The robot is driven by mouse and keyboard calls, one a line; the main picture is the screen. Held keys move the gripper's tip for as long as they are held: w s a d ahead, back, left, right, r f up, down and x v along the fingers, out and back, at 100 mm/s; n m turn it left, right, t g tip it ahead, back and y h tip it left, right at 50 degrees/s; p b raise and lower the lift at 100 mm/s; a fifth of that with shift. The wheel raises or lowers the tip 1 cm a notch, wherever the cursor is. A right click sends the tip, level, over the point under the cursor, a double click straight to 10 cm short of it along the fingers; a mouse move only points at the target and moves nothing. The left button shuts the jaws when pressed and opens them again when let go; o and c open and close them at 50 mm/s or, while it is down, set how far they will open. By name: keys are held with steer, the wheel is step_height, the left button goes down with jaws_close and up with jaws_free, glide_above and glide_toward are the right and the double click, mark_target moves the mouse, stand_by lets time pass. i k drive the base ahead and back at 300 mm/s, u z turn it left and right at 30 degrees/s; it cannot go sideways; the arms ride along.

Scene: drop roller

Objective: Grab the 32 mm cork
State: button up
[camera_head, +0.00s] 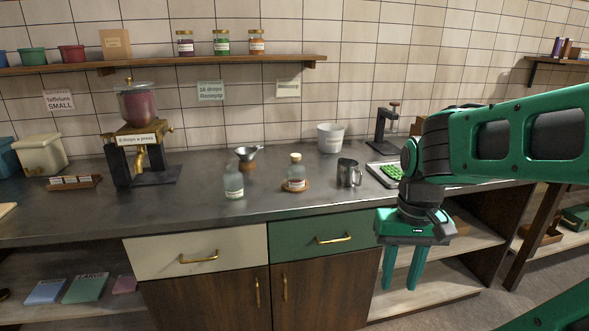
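No loose cork labelled 32 mm can be made out at this size. A round glass bottle (295,174) on a small wooden coaster has a light, cork-like stopper (295,157) in its neck; its size cannot be read. A clear bottle (234,182) stands left of it, with no stopper that I can make out. A small wooden rack (75,183) with pale labels lies at the counter's left; its contents are unclear. My gripper (402,286) points down in front of the counter's right part, below the top edge. Its two green fingers are apart with nothing between them.
The dark counter (200,213) also carries a dispenser (140,130), a funnel (247,155), a metal mug (348,174), a white bucket (330,137), a green-filled tray (385,174) and a dark press (384,130). Drawers (195,253) are shut. The counter's front left is mostly clear.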

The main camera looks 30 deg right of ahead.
mark_target(296, 157)
steer(key=z, duration=0.1)
steer(key=k, duration=0.5)
steer(key=z, duration=1.3)
steer(key=i, duration=1.45)
steer(key=u, duration=0.45)
